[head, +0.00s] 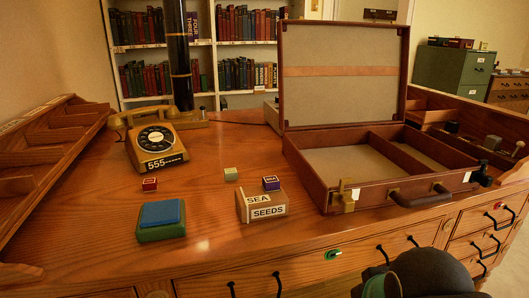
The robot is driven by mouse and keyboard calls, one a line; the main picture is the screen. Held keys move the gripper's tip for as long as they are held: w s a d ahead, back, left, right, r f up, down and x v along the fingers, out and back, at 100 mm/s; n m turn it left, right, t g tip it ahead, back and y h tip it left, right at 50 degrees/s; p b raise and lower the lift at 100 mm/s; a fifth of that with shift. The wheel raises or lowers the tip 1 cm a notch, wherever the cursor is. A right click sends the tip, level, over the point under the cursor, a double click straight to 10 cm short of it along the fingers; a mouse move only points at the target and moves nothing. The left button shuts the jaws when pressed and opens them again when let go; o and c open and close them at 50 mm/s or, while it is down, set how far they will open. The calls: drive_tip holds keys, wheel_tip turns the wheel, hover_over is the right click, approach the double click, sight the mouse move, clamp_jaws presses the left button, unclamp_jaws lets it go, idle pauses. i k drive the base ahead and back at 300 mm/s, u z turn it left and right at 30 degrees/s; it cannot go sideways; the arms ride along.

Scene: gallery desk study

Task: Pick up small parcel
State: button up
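A small brown parcel (243,209) with white labels reading "SEA" and "SEEDS" sits on the wooden desk (225,150), near the front edge and left of the open case. A small dark purple-blue block (271,183) rests on top of it or just behind it; I cannot tell which. A dark rounded part at the bottom right looks like part of my arm. My gripper's fingers do not show.
An open brown case (340,199) with two compartments stands right of the parcel. A blue-topped green box (160,230), a red block (150,184), a pale green block (231,174) and a telephone (157,140) lie to the left. Bare desk surrounds the parcel's left side.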

sight(252, 203)
drive_tip(key=u, duration=0.45)
drive_tip(key=k, duration=1.1)
drive_tip(key=u, duration=1.35)
drive_tip(key=i, duration=1.15)
drive_tip(key=z, duration=0.8)
